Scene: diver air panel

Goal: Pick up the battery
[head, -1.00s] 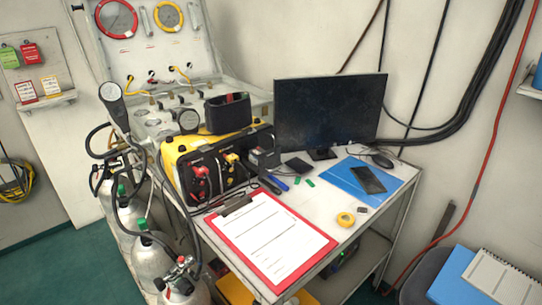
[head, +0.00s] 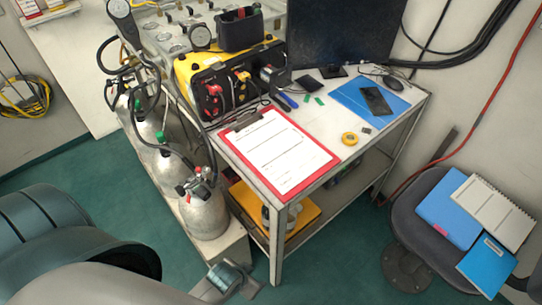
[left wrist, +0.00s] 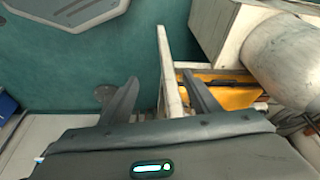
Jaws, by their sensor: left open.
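I cannot single out the battery for certain. A small dark block (head: 366,129) lies on the trolley top beside a yellow tape roll (head: 349,138); it is too small to identify. A grey-black box (head: 271,75) sits at the right end of the yellow-and-black case (head: 225,80). My left gripper (head: 232,279) is low at the bottom of the head view, beside the trolley and below its top. My right gripper is not in view.
The trolley top (head: 318,122) holds a red clipboard (head: 275,150), a blue folder (head: 355,98), a phone (head: 376,100) and a monitor (head: 345,35). Gas cylinders (head: 205,212) stand to its left. A chair with folders (head: 450,205) is at right. Floor in front is clear.

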